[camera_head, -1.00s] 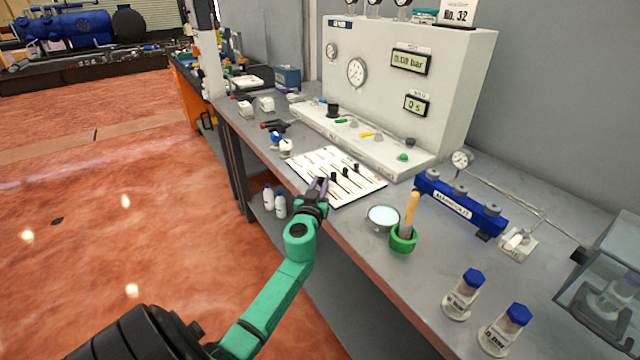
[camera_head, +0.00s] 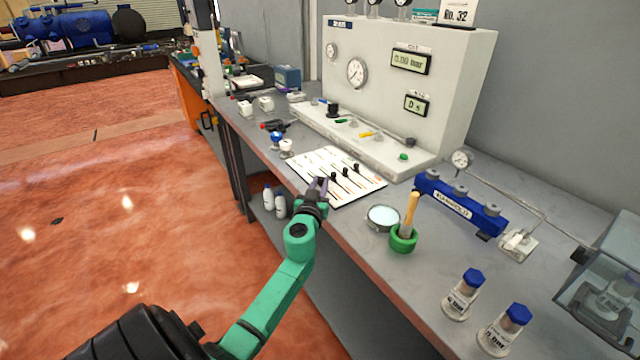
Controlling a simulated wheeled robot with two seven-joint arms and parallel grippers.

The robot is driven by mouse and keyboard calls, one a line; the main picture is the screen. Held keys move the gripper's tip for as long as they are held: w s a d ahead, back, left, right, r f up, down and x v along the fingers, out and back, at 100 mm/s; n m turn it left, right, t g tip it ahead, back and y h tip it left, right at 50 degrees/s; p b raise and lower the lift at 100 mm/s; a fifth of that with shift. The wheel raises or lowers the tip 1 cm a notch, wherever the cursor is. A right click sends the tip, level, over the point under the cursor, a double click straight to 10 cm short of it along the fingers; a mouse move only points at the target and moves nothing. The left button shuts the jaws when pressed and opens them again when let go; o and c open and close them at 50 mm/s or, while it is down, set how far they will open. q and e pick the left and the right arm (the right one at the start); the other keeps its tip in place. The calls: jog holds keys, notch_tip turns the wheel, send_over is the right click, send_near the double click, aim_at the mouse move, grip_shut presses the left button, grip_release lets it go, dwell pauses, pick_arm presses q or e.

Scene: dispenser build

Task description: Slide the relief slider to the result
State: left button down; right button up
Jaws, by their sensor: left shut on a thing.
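A white slider board (camera_head: 350,188) with dark slots lies flat near the front edge of the bench. Several small black slider knobs stand on it, one of them at its right part (camera_head: 356,167). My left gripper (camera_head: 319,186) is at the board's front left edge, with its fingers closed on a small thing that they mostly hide. I cannot read which slider this is, as the labels are too small. My right gripper is not in view.
The white test panel (camera_head: 405,75) with gauges and displays stands behind the board. A round dish (camera_head: 383,218), a green mortar with pestle (camera_head: 403,240), a blue manifold (camera_head: 460,205) and two blue-capped bottles (camera_head: 463,294) stand to the right. Small valves (camera_head: 286,148) stand left of the board.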

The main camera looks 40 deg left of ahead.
aim_at(335, 202)
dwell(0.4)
pick_arm(q)
jog(key=shift+s+d+f, duration=0.1)
jog(key=shift+d+f, duration=0.05)
jog(key=shift+d, duration=0.25)
jog(key=d, duration=0.2)
jog(key=s+d+b, duration=0.1)
jog(key=d, duration=0.1)
jog(key=d+b, duration=0.1)
jog(key=shift+s+d, duration=0.35)
jog(key=shift+d, duration=0.05)
jog(key=c, duration=1.2)
grip_release()
jog(key=o, duration=0.4)
jog(key=shift+o, duration=0.2)
jog(key=shift+s+d, duration=0.1)
